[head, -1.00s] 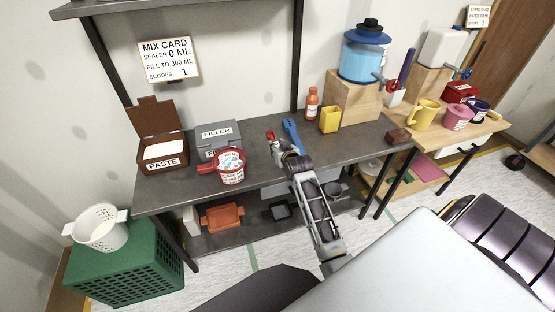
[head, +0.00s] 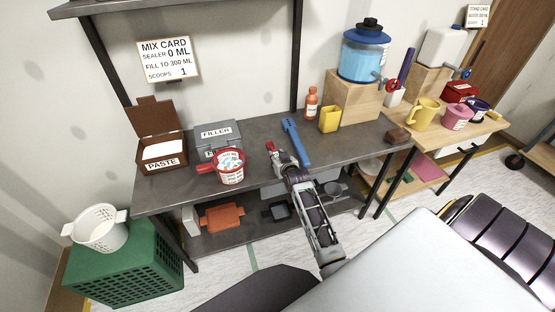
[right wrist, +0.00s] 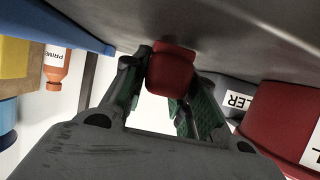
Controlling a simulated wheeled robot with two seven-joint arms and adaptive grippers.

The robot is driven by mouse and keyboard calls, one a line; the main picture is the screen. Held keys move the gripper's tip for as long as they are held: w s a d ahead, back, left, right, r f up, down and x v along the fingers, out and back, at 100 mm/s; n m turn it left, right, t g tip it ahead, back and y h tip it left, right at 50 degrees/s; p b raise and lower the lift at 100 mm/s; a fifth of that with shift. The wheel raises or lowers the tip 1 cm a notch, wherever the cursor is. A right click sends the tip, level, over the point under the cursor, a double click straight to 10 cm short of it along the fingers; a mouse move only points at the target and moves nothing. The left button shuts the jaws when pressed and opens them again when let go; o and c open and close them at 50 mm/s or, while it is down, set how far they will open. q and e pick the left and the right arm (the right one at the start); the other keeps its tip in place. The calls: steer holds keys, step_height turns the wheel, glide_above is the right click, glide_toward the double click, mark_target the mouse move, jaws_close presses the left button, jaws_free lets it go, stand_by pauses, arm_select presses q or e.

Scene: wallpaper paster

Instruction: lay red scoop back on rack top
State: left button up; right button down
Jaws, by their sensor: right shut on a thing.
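The red scoop (right wrist: 172,68) is between the fingers of my right gripper (right wrist: 165,95), which is shut on it. In the right wrist view the scoop is right at the dark rack top; I cannot tell whether it touches. In the head view a bit of the scoop (head: 270,147) shows at the tip of my right gripper (head: 276,157). The gripper is low over the front part of the grey rack top (head: 350,139), between the red-and-white tub and a blue tool. Most of the scoop is hidden in the head view. My left gripper is not in view.
The red-and-white tub (head: 230,168) stands left of the gripper, before the grey FILLER box (head: 218,133). The blue tool (head: 297,143) lies close on the right. An orange bottle (head: 311,103) and yellow container (head: 329,118) stand behind.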

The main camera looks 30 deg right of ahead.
steer(key=shift+f, duration=0.45)
steer(key=c, duration=1.1)
jaws_free()
steer(key=shift+c, duration=0.2)
steer(key=shift+f, duration=0.1)
steer(key=shift+r, duration=0.2)
steer(key=shift+s+a+r, duration=0.1)
steer(key=shift+s+r, duration=0.15)
steer(key=shift+s, duration=0.15)
steer(key=v, duration=1.1)
steer(key=shift+r, duration=0.1)
